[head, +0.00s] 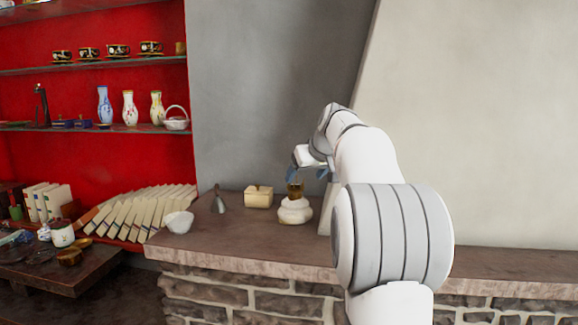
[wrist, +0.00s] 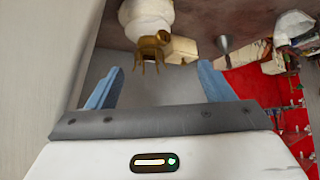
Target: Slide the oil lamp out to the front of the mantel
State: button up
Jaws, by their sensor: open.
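The oil lamp (head: 294,211) has a squat white body and a brass top. It stands upright on the stone mantel (head: 235,239), set back from the front edge. My gripper (head: 306,175) is open and empty, with its blue fingers above and close to the brass top. In the wrist view, which looks upside down, the lamp's white body (wrist: 146,14) and brass top (wrist: 150,47) appear just beyond the gap between the fingertips (wrist: 160,68). No contact shows. My arm hides part of the mantel on the right.
A cream lidded box (head: 258,197) stands left of the lamp, with a grey cone-shaped item (head: 219,201) and a white bowl (head: 179,222) farther left. The grey wall (head: 260,90) rises behind. The mantel in front of the lamp is clear.

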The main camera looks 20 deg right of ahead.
aim_at(296, 189)
jog(key=shift+w+d+r, duration=0.35)
jog(key=shift+d, duration=0.15)
jog(key=shift+w+d+r, duration=0.3)
jog(key=shift+w+d, duration=0.05)
jog(key=shift+d, duration=0.15)
jog(key=p+x, duration=0.2)
jog(key=x, duration=1)
jog(key=shift+w+d+r, duration=0.1)
jog(key=shift+r, duration=0.05)
jog(key=shift+c, duration=0.5)
jog(key=c, duration=1.4)
